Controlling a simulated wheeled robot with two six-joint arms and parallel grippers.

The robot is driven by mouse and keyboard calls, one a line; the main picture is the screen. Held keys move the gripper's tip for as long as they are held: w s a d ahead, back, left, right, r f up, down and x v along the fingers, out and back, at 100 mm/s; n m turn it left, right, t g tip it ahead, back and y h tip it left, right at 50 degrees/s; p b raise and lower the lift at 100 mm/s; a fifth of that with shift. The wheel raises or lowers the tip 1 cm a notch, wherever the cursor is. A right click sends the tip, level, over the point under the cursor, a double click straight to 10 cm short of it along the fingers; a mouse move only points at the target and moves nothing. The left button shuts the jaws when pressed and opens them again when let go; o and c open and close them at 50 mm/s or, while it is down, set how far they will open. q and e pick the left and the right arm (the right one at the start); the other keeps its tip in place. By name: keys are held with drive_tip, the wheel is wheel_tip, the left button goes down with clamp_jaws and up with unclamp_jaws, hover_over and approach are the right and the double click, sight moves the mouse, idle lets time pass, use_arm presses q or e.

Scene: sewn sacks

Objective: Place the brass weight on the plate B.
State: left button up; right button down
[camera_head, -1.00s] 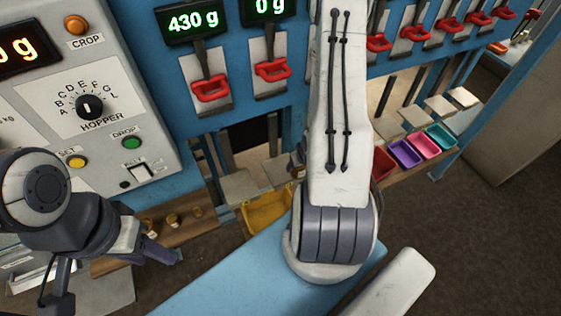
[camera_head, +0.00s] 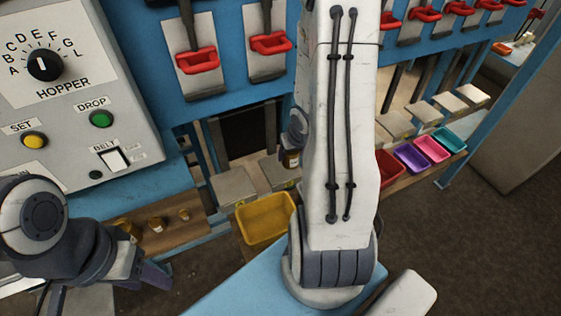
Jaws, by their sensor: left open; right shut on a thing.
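My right gripper (camera_head: 296,137) shows only in part at the left edge of my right arm, which hides the rest. It is shut on a small brass weight (camera_head: 291,159), held upright over the back part of a grey plate (camera_head: 277,175). I cannot tell whether the weight touches this plate. Another grey plate (camera_head: 236,188) lies just left of it. No letter on the plates is readable, so I cannot confirm which is plate B. My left gripper (camera_head: 153,277) is open and empty at the lower left, below the wooden shelf.
Several brass weights (camera_head: 156,224) stand on the wooden shelf (camera_head: 180,236) at the left. A yellow bin (camera_head: 266,218) sits below the plates. Red (camera_head: 389,168), purple (camera_head: 411,157), pink and teal bins stand to the right. The control panel (camera_head: 100,70) fills the upper left.

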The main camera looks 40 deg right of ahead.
drive_tip(key=w+f, duration=0.1)
drive_tip(key=w, duration=0.1)
drive_tip(key=w+f, duration=0.1)
drive_tip(key=w, duration=0.1)
drive_tip(key=w+d+f+b, duration=0.1)
drive_tip(key=w, duration=0.1)
drive_tip(key=shift+f, duration=0.25)
wheel_tip(320, 180, down, 4)
drive_tip(key=b, duration=0.4)
drive_tip(key=shift+w+d+f+b, duration=0.1)
drive_tip(key=shift+b, duration=0.25)
drive_tip(key=shift+c, duration=0.6)
unclamp_jaws()
drive_tip(key=shift+f, duration=0.1)
